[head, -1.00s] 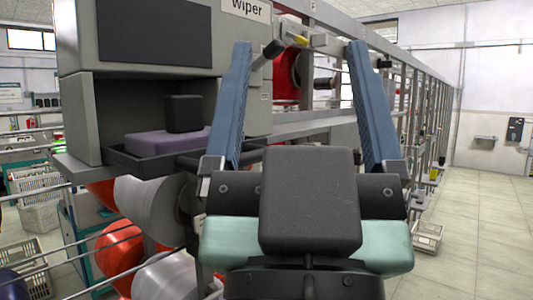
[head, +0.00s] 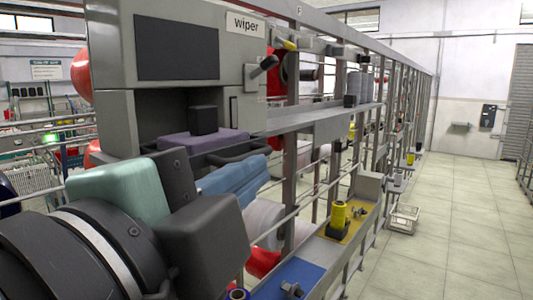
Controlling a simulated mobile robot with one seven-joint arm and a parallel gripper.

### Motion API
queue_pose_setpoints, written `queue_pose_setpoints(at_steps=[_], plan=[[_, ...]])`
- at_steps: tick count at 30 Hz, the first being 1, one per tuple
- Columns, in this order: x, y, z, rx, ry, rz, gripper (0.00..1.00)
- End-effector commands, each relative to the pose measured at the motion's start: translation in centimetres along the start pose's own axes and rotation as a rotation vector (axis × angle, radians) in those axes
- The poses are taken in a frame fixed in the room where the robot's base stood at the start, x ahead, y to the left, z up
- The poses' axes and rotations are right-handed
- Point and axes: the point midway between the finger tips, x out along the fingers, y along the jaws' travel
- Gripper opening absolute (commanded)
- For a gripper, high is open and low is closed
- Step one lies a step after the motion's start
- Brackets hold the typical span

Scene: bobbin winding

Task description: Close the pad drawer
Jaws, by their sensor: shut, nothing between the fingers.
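The wiper unit (head: 185,75) is a grey housing with a dark panel and a "wiper" label. Low in its open bay is the pad drawer, with a purple pad (head: 210,146) and a dark block (head: 203,119) on it. The drawer's black handle (head: 250,151) sticks out at the front right. The drawer looks pulled out, but my gripper hides its lower front. My gripper (head: 268,167) is shut and empty, its blue fingers together, pointing right. They overlap the area just below the handle in the picture; I cannot tell whether they touch it.
A metal frame with shelves and rails (head: 380,110) runs back to the right. A yellow bobbin (head: 339,215) stands on a yellow mat, and a blue mat (head: 290,279) lies nearer. The tiled floor at right is clear.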

Motion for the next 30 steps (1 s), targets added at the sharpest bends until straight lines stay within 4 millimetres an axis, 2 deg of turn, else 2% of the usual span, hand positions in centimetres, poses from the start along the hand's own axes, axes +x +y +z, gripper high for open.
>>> queue_pose_setpoints(at_steps=[4, 8, 20, 21, 24, 30], plan=[[0.2, 0.5, 0.2, 0.047, -0.006, 0.043, 0.0], [1.8, 0.5, 0.1, 0.045, -0.003, 0.044, 0.0], [10.1, 0.6, 0.1, 0.042, -0.005, 0.043, 0.0], [10.1, 0.5, 1.3, 0.039, -0.012, 0.042, 0.0], [10.3, 0.5, 2.7, 0.04, -0.011, 0.04, 0.0], [10.7, 0.7, 4.1, 0.043, -0.008, 0.038, 0.0]])
